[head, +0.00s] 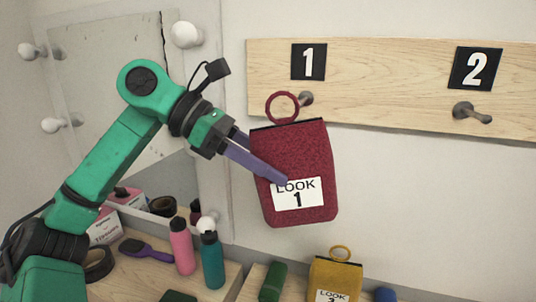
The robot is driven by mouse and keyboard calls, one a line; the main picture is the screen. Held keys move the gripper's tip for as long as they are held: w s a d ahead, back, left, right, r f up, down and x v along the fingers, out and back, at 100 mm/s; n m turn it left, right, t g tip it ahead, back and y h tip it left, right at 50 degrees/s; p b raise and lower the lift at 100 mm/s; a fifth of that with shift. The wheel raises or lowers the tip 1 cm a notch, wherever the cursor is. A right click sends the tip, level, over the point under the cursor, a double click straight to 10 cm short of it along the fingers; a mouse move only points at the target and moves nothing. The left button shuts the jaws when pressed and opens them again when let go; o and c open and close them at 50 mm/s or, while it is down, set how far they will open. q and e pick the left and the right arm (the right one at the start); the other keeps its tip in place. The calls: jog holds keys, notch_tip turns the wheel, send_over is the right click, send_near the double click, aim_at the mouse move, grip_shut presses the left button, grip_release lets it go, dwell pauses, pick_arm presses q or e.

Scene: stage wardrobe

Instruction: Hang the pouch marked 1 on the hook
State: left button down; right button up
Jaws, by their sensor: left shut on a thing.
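The red pouch (310,155) carries a white label reading LOOK 1 and hangs upright, slightly tilted, in front of the wall. My left gripper (272,170) is shut on its left side, with one purple finger across its front. The pouch's red ring (282,107) stands up above its top edge. The hook (306,98) under the black sign 1 (309,62) shows at the ring's right edge. I cannot tell whether the ring is around the hook or in front of it. My right gripper is not in view.
A second hook (470,113) under sign 2 (475,68) is empty on the wooden board (400,75). Below stand a yellow pouch (335,277), a pink bottle (182,247) and a teal bottle (211,262). A mirror with bulbs is at left. The wall right of the red pouch is clear.

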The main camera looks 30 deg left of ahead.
pick_arm(q)
jog(key=shift+s+a+r, duration=0.1)
jog(key=shift+a+r, duration=0.05)
jog(key=shift+a, duration=0.25)
jog(key=shift+w+p, duration=0.3)
jog(key=shift+p, duration=0.05)
jog(key=w, duration=0.1)
jog(key=w+d+p, duration=0.1)
jog(key=w, duration=0.1)
jog(key=shift+w+f, duration=0.15)
jog(key=shift+f, duration=0.05)
jog(key=w+a+f+p, duration=0.1)
jog(key=w+a+p, duration=0.1)
jog(key=w+p, duration=0.2)
jog(key=shift+w+a+f, duration=0.15)
jog(key=shift+w+f, duration=0.1)
jog(key=shift+w, duration=0.75)
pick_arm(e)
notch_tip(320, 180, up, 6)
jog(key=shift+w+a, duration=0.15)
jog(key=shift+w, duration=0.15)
pick_arm(q)
jog(key=shift+s, duration=0.15)
